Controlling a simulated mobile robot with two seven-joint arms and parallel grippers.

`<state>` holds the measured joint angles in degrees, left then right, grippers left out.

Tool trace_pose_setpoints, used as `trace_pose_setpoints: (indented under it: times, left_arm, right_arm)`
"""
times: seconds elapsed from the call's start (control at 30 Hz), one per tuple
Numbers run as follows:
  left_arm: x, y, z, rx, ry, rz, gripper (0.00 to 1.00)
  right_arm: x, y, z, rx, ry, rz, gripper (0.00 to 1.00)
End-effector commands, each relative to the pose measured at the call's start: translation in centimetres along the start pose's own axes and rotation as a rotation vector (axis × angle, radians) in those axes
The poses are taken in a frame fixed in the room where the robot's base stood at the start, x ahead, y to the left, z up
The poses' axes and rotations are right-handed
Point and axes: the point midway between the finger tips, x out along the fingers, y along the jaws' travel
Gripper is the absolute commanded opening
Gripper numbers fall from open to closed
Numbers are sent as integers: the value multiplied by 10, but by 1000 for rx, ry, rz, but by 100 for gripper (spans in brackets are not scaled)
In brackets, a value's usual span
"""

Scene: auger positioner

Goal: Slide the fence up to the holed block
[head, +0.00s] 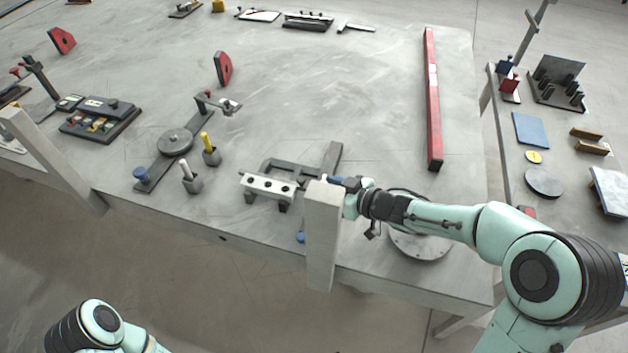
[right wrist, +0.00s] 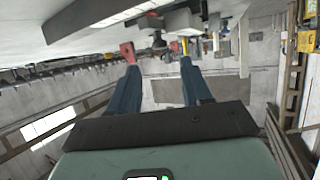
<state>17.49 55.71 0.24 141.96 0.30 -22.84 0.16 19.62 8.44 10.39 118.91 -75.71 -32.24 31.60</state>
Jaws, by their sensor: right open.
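The holed block (head: 268,186) is a pale bar with dark round holes, standing on short dark feet near the table's front edge. A dark grey frame (head: 296,164) lies just behind it, with a longer bar (head: 333,157) at its right end; this looks like the fence, apart from the block at the right. My right gripper (head: 334,181) is at the near end of that bar, partly hidden by a pale post. In the right wrist view its two blue fingers (right wrist: 158,75) are apart with nothing clearly between them. Contact with the fence cannot be told. My left gripper is out of view.
The pale post (head: 322,240) stands at the front edge beside my right gripper. Two pen holders (head: 193,184) and a dark plate with a round disc (head: 175,142) are left of the block. A long red bar (head: 433,110) lies at the right. The table's middle is clear.

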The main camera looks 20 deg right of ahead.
Motion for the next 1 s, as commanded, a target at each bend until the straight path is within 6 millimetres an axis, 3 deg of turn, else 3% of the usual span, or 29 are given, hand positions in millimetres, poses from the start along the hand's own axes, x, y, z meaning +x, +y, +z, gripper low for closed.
trace_pose_setpoints:
  times: [0.1,0.33,1.0]
  left_arm:
    - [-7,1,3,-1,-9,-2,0]
    - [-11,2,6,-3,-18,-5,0]
    - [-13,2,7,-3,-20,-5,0]
  right_arm:
    - [-28,1,-2,0,0,3,49]
    - [-58,0,-1,1,0,1,49]
    - [-65,0,-1,1,0,-1,49]
